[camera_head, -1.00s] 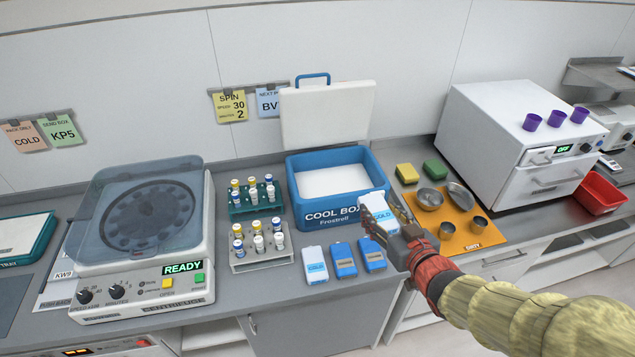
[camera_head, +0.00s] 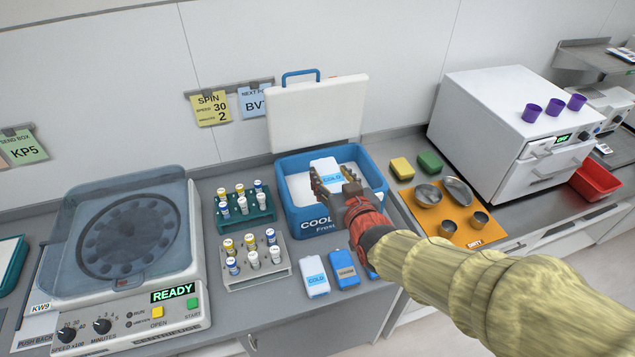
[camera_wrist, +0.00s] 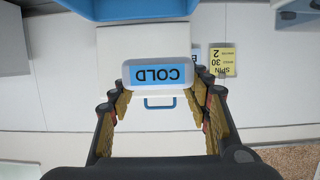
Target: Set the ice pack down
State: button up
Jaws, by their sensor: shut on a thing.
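My gripper (camera_head: 338,188) is shut on a white ice pack (camera_head: 325,168) with a blue COLD label. In the head view it holds the pack over the open blue cool box (camera_head: 294,218), whose inside is white. I cannot tell whether the pack touches the inside. My arm covers the box's front right part. In the wrist view the ice pack (camera_wrist: 160,87) sits between the two fingers, label upside down, with a blue part of the cool box (camera_wrist: 140,9) at the top.
Another white COLD pack (camera_head: 315,284) and a blue pack (camera_head: 344,270) lie in front of the box; a further blue one is mostly hidden by my arm. Vial racks (camera_head: 245,218) stand left. Sponges (camera_head: 402,168) and an orange mat (camera_head: 428,219) with metal bowls lie right.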

aim_at(322, 169)
jog(key=x, duration=0.2)
jog(key=f+x, duration=0.1)
jog(key=x, duration=0.2)
jog(key=b+x, duration=0.1)
jog(key=x, duration=0.1)
jog(key=shift+w+f, duration=0.1)
jog(key=shift+f, duration=0.25)
jog(key=w+a+f+b, duration=0.1)
jog(key=w+f, duration=0.3)
jog(key=f, duration=0.4)
jog(key=shift+w+b, duration=0.2)
jog(key=shift+b, duration=0.15)
jog(key=shift+a+f, duration=0.15)
jog(key=shift+f+b, duration=0.35)
jog(key=shift+b, duration=0.1)
jog(key=shift+f+b, duration=0.25)
jog(key=shift+b, duration=0.05)
jog(key=o, duration=1.3)
